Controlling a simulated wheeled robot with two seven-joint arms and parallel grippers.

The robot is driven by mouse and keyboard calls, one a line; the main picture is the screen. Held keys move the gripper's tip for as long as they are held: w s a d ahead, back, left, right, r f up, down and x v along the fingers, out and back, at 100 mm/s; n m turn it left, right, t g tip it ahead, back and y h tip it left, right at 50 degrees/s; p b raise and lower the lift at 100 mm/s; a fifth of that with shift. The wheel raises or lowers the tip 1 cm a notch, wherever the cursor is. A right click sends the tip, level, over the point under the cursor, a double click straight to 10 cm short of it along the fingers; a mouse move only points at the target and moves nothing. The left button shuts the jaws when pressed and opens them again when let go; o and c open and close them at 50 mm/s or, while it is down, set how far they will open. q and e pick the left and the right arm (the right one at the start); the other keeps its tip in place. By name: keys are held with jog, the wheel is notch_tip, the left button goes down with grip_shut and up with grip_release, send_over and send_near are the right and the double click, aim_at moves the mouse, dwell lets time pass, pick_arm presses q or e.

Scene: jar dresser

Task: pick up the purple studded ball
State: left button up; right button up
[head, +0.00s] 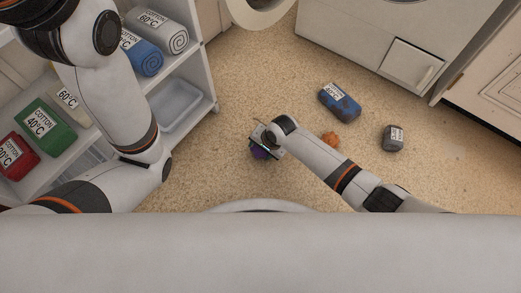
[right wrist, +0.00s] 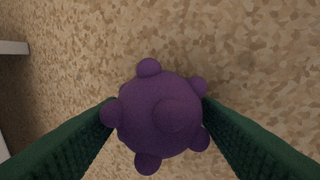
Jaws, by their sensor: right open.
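The purple studded ball (right wrist: 160,112) lies on the speckled floor, between the two green-padded fingers of my right gripper (right wrist: 158,130) in the right wrist view. The gripper is open, with one finger close on each side of the ball; I cannot tell whether they touch it. In the head view the ball (head: 259,152) shows only in part, under my right gripper (head: 262,146). My left arm comes in from the left over the shelf, and its gripper is outside the picture.
An orange object (head: 330,140), a blue labelled bundle (head: 339,101) and a grey labelled bundle (head: 393,138) lie on the floor to the right. A white shelf (head: 207,112) with rolled towels stands left. A white appliance (head: 375,30) stands at the back right.

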jog(key=shift+r, duration=0.1)
jog(key=shift+c, duration=0.4)
jog(key=c, duration=0.5)
jog(key=shift+c, duration=0.2)
